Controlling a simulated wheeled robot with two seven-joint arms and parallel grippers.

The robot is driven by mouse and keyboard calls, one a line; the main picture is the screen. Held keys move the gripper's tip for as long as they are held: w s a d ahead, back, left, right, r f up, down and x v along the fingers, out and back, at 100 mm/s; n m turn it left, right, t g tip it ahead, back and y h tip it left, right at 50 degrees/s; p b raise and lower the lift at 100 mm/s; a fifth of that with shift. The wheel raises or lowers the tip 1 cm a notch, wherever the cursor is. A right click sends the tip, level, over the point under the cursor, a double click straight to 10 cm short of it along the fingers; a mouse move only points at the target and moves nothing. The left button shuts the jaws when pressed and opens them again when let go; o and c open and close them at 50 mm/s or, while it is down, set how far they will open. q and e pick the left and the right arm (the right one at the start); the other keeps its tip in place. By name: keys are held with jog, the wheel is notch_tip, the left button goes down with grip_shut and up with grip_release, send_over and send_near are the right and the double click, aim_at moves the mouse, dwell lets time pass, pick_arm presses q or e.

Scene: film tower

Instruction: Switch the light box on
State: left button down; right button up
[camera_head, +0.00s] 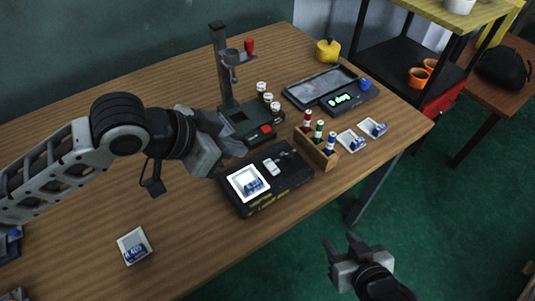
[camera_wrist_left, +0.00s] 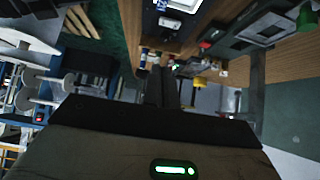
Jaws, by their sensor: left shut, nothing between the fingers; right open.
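The black box with yellow lettering on its front (camera_head: 287,192), which looks like the light box, lies on the wooden table. A white tray with a blue-and-white item (camera_head: 248,183) sits on its left part, and a small white piece (camera_head: 271,167) on its top. I cannot tell whether it is lit. My left gripper (camera_head: 236,148) is shut and empty, near the box's back left side and in front of the stand. Its shut fingers show in the left wrist view (camera_wrist_left: 170,88). My right gripper (camera_head: 348,247) is open and empty, beyond the table's front edge.
A dark stand (camera_head: 222,75) with a red knob rises behind the box. A wooden rack of small bottles (camera_head: 317,154) stands close to its right. White trays (camera_head: 352,141) and a device with a green display (camera_head: 345,102) are further right. Another tray (camera_head: 134,246) lies front left.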

pick_arm(q)
send_over(271, 167)
jog(key=s, duration=0.2)
jog(key=f, duration=0.7)
jog(key=shift+a, duration=0.4)
notch_tip(271, 167, down, 3)
jog(key=shift+w+r, duration=0.1)
jog(key=shift+r, duration=0.1)
jog(key=shift+f, duration=0.75)
pick_arm(e)
jog(key=shift+w+a+r, duration=0.1)
jog(key=shift+w, duration=0.05)
